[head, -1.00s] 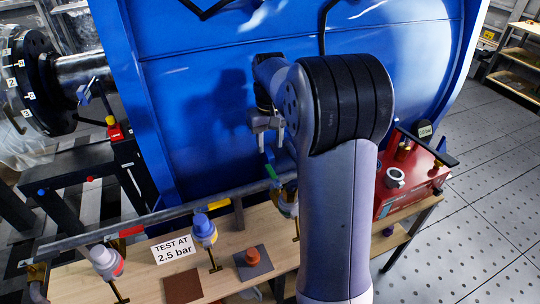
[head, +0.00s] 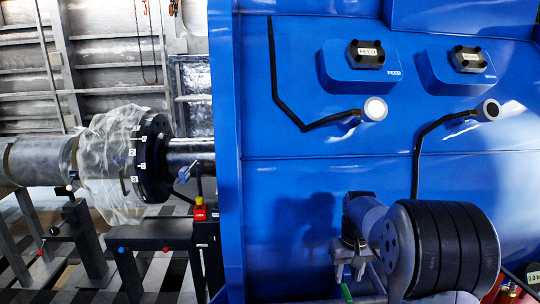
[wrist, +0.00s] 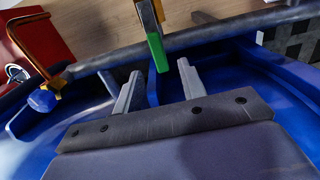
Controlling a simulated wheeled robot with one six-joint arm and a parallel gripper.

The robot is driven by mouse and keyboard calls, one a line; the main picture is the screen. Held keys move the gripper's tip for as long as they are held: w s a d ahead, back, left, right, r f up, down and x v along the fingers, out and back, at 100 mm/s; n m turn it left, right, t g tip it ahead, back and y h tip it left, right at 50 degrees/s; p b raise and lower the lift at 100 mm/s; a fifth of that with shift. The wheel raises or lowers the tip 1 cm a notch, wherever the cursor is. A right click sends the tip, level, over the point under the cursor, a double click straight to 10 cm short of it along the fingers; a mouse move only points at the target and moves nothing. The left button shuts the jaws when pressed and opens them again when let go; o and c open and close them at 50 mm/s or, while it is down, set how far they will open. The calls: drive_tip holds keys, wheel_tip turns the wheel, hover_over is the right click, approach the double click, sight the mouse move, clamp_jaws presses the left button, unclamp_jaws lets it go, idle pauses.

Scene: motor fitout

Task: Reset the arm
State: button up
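My gripper (head: 350,270) is low in the head view, in front of the blue motor housing (head: 290,200). In the wrist view my gripper (wrist: 160,68) has its two fingers well apart, with nothing held between them. A green-marked part (wrist: 157,52) shows between and beyond the fingertips; I cannot tell its exact distance. A grey pipe (wrist: 205,38) runs across behind the fingers. My arm's dark-banded joint hides the lower right of the housing in the head view.
Two port covers (head: 367,54) (head: 468,59) and cables ending in round fittings (head: 375,109) (head: 490,110) are on the housing. A flanged shaft (head: 152,158) lies left, above a dark stand (head: 150,235).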

sight(346, 291)
wheel_tip(346, 291, down, 5)
drive_tip(key=shift+r, duration=0.1)
drive_tip(key=shift+d+m, duration=0.15)
drive_tip(key=shift+m, duration=0.15)
drive_tip(key=shift+r, duration=0.15)
drive_tip(key=shift+r, duration=0.3)
wheel_tip(346, 291, up, 10)
wheel_tip(346, 291, down, 11)
drive_tip(key=shift+r+p, duration=0.1)
drive_tip(key=shift+p, duration=0.2)
drive_tip(key=shift+d+m, duration=0.4)
drive_tip(key=shift+m, duration=0.4)
